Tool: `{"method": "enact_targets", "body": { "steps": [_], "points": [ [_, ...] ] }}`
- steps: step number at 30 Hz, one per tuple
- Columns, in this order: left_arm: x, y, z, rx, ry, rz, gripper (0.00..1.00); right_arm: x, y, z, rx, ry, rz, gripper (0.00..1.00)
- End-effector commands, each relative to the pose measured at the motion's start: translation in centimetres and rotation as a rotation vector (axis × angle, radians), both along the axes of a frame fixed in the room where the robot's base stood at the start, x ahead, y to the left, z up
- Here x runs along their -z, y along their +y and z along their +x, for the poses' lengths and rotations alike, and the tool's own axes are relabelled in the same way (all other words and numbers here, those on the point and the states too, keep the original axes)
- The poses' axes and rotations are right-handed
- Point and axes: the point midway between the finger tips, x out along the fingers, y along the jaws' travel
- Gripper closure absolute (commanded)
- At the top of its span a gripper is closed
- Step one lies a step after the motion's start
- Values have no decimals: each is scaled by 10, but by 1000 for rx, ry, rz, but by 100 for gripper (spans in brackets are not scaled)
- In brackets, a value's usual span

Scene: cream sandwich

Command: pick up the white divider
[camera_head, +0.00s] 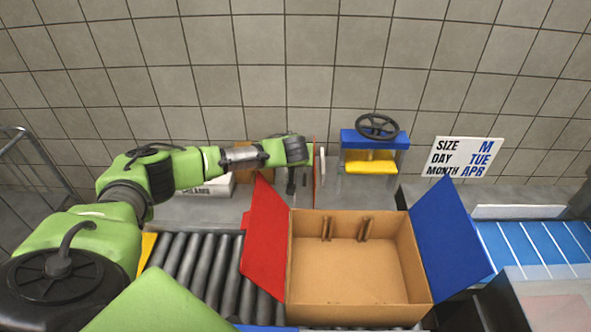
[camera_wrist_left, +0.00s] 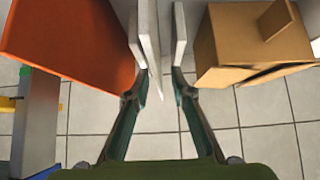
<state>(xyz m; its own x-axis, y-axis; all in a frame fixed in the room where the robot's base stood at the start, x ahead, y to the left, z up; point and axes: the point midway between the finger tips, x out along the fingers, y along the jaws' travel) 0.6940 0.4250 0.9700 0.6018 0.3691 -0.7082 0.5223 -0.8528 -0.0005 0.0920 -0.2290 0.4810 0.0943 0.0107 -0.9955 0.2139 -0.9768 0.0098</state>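My left gripper (camera_head: 291,182) is over the grey counter behind the box, left of a thin upright white divider (camera_head: 322,165). In the left wrist view, the gripper (camera_wrist_left: 160,88) is open, with its two fingers apart. Several thin white dividers stand on edge there. One white divider (camera_wrist_left: 149,38) reaches into the gap between the fingers, and another (camera_wrist_left: 180,35) lines up with the right finger. I cannot tell whether the fingers touch them. My right gripper is not in view.
An orange-red panel (camera_wrist_left: 75,45) stands left of the fingers and a brown cardboard piece (camera_wrist_left: 235,45) to the right. An open cardboard box (camera_head: 355,275) with red and blue flaps sits in front. A blue and yellow stand with a black wheel (camera_head: 377,127) is to the right.

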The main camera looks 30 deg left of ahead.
Motion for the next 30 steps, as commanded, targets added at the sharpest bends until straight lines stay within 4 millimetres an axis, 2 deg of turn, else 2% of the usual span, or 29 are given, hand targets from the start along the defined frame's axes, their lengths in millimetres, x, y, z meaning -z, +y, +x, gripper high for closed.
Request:
{"method": "enact_targets", "body": {
  "steps": [5, 7, 8, 20, 23, 30],
  "points": [
    [0, 0, 0, 0, 0, 0, 78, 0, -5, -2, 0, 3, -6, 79],
    [0, 0, 0, 0, 0, 0, 96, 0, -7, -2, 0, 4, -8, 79],
    [0, 0, 0, 0, 0, 0, 100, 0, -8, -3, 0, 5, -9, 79],
    [-2, 0, 0, -1, -1, 0, 100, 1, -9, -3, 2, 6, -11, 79],
    [-12, 1, 1, -1, -4, -1, 100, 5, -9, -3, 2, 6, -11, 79],
    [-58, 0, 1, -1, -6, -2, 100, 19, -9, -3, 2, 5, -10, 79]
  ]
}}
